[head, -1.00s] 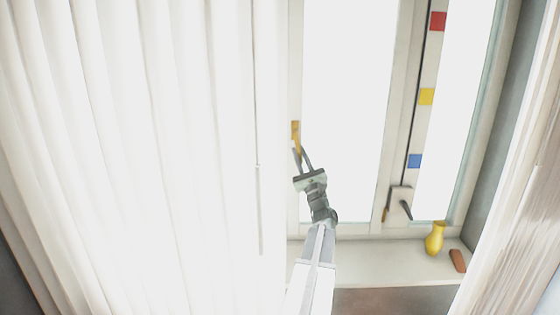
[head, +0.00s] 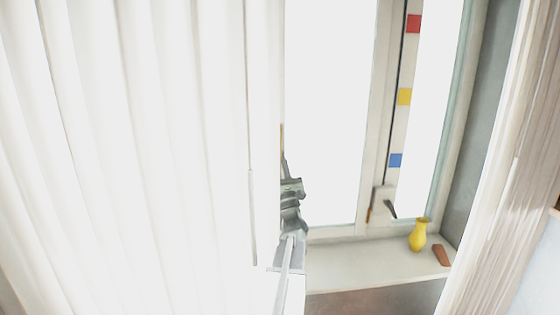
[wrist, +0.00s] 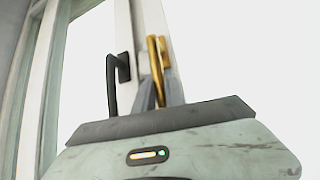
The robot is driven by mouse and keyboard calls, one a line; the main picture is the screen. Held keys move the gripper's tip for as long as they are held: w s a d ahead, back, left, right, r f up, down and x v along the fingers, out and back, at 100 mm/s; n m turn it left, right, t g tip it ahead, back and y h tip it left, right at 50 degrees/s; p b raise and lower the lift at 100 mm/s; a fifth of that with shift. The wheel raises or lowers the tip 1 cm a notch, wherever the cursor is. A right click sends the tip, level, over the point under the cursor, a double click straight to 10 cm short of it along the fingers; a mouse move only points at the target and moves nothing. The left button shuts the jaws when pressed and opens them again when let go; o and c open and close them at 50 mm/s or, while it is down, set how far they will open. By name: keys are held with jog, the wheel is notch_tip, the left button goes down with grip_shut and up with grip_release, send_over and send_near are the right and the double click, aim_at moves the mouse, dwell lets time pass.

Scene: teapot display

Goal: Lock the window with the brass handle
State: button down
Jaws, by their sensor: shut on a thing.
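The brass handle (wrist: 153,52) stands roughly upright on the window frame in the wrist view. In the head view only a thin strip of the brass handle (head: 281,137) shows at the curtain's edge. My gripper (head: 285,162) reaches up to its lower end. In the wrist view the grey fingers of my gripper (wrist: 160,82) are closed on the handle's lower part, which they partly hide. The window (head: 328,110) looks shut in its frame, but its left edge is behind the curtain.
A white curtain (head: 150,150) fills the left, close beside my arm. A dark handle (head: 390,208) sits on the right frame post; a dark handle also shows in the wrist view (wrist: 112,82). A yellow vase (head: 418,236) and a brown block (head: 441,255) stand on the sill (head: 350,262).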

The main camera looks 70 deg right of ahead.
jog(key=c, duration=1.4)
grip_release()
jog(key=shift+w, duration=0.15)
jog(key=b+v, duration=0.5)
jog(key=v, duration=0.3)
jog(key=shift+d+r, duration=0.1)
jog(key=shift+d, duration=0.05)
jog(key=p+x, duration=0.5)
jog(key=x, duration=0.2)
jog(key=shift+d+r, duration=0.2)
jog(key=shift+r, duration=0.15)
jog(key=shift+w+f, duration=0.1)
